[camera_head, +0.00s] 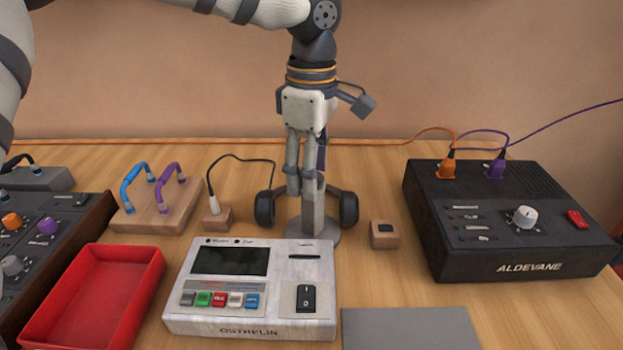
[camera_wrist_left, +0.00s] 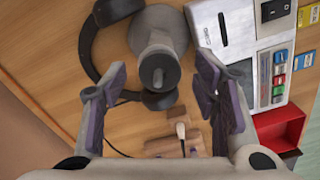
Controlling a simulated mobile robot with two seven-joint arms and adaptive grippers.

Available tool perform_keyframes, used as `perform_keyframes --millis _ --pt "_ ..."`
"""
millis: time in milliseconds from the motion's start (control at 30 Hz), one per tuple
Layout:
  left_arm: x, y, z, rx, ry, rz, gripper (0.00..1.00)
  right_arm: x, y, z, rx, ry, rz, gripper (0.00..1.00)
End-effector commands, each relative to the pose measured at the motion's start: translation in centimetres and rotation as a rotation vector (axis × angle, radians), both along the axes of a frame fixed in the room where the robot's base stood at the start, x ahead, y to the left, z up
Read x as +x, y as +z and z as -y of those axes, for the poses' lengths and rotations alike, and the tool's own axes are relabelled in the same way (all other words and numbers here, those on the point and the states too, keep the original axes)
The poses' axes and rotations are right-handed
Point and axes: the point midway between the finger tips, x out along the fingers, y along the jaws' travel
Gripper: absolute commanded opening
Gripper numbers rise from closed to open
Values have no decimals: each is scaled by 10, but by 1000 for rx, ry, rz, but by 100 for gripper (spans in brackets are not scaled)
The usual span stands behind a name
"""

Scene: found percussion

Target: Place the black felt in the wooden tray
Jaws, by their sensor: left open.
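I see no piece I can surely call black felt and no wooden tray. A small wooden block (camera_head: 385,236) with a dark square on top sits right of the headphone stand; I cannot tell if that square is felt. The only tray I see is red (camera_head: 97,300), at the front left. My left gripper (camera_head: 307,180) points down over the grey headphone stand (camera_head: 311,224). Its fingers (camera_wrist_left: 160,78) are apart, with the stand's post top (camera_wrist_left: 158,72) showing between them in the left wrist view. I see nothing held. My right gripper is not in view.
A white OSTHELIN device (camera_head: 250,319) stands in front, a black ALDEVANE box (camera_head: 520,215) at right. A cable rack (camera_head: 155,212) and plug block (camera_head: 217,217) are left. A grey flat pad (camera_head: 410,329) lies front right.

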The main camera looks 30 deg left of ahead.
Motion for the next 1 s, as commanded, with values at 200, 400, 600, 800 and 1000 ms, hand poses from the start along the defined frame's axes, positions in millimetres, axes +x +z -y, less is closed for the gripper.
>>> perform_keyframes --millis 200,400,600,800,1000 --pt "0 1 0 1 0 0 39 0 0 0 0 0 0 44" --pt "0 1 0 1 0 0 24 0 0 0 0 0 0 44" --pt "0 1 0 1 0 0 22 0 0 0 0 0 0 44" --pt "1 29 0 -1 1 4 21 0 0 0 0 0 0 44" --pt "1 79 0 -1 2 2 21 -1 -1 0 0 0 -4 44"
